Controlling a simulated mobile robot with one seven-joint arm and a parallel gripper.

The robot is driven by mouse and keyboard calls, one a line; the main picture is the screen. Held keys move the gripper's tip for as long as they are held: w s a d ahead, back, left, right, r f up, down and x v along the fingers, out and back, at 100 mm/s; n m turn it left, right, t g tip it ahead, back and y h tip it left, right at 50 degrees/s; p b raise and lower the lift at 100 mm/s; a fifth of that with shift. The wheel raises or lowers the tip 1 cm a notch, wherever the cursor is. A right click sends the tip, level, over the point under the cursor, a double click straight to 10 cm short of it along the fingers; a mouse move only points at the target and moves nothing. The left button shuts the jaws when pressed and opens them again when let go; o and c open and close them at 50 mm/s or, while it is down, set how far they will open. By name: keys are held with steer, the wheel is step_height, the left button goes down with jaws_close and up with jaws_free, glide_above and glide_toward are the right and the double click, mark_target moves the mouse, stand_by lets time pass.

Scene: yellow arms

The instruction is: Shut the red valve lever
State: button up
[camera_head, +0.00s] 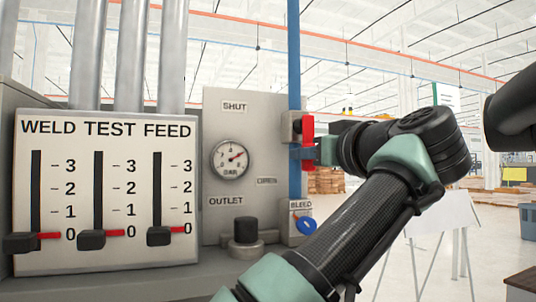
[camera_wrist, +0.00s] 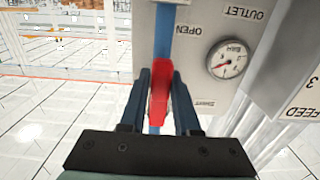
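The red valve lever (camera_head: 308,128) stands roughly upright against a blue pipe (camera_head: 294,60), at the right edge of a grey panel (camera_head: 212,150). The panel carries a SHUT label (camera_head: 235,106) high up and a small, blurred label lower down, which reads OPEN (camera_wrist: 172,29) in the wrist view. My gripper (camera_head: 312,152) is at the lever, coming from the right. In the wrist view the red lever (camera_wrist: 160,90) lies between my two fingers, which stand apart on either side of it. Narrow gaps seem to show beside the lever; contact is hard to tell.
A round gauge (camera_head: 230,158) and a black OUTLET knob (camera_head: 245,230) are left of the lever. A blue BLEED handle (camera_head: 306,226) hangs below it. A board with three black sliders (camera_head: 98,241) fills the left.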

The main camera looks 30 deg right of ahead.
jaws_close()
stand_by(1.1)
